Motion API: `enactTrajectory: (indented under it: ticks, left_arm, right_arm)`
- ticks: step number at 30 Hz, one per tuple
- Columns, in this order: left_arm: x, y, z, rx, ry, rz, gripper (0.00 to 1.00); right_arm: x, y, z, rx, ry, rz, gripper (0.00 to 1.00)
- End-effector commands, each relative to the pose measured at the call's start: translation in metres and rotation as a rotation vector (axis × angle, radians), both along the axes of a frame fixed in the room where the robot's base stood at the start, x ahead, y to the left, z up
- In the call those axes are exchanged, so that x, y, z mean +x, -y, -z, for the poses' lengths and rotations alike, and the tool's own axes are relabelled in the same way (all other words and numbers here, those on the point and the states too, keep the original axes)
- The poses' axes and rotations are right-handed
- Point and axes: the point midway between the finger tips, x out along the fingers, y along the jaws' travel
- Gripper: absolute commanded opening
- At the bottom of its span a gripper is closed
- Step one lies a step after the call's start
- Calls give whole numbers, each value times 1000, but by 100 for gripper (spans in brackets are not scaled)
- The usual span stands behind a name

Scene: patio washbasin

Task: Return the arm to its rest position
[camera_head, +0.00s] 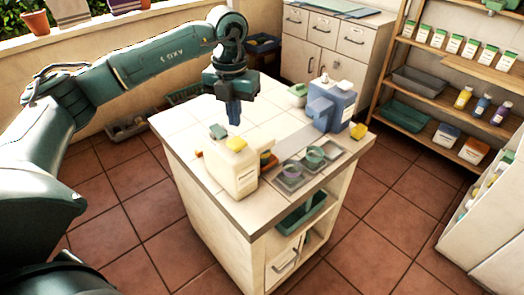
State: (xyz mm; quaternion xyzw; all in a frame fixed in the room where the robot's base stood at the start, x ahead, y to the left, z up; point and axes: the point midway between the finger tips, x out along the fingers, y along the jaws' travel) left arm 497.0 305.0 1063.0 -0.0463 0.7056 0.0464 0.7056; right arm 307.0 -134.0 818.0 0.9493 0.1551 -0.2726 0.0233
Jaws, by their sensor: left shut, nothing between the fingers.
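My left arm comes in from the left and reaches over the white tiled counter (178,123). My left gripper (234,118) points down above the back part of the counter. Its dark blue fingers are shut and hold nothing. A blue-grey dispenser (331,106) stands to the right of the gripper. My right gripper is not in view.
A tray (332,150) with small green cups lies at the counter's right front. A yellow sponge (358,131) is near the right edge. Wooden shelves (463,68) with bottles and boxes stand at the right. A white cabinet (325,45) is behind. Tiled floor surrounds the counter.

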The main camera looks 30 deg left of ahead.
Motion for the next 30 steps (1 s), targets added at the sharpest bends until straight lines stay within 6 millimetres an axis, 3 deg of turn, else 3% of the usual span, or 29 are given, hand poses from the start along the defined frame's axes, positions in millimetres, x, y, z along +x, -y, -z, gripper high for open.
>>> enactTrajectory:
  ticks: [7,23,26,29,30]
  left_arm:
    - [0,0,-25,-1,0,0,0]
    - [0,4,-21,-14,-2,9,0]
    - [-4,28,-6,-92,-16,57,0]
    - [-14,78,19,-269,-41,140,0]
    - [-22,104,29,-367,-52,173,0]
  right_arm:
    - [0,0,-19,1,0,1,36]
    - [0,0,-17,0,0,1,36]
    - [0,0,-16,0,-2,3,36]
    - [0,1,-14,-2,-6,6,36]
    - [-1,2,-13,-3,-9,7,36]
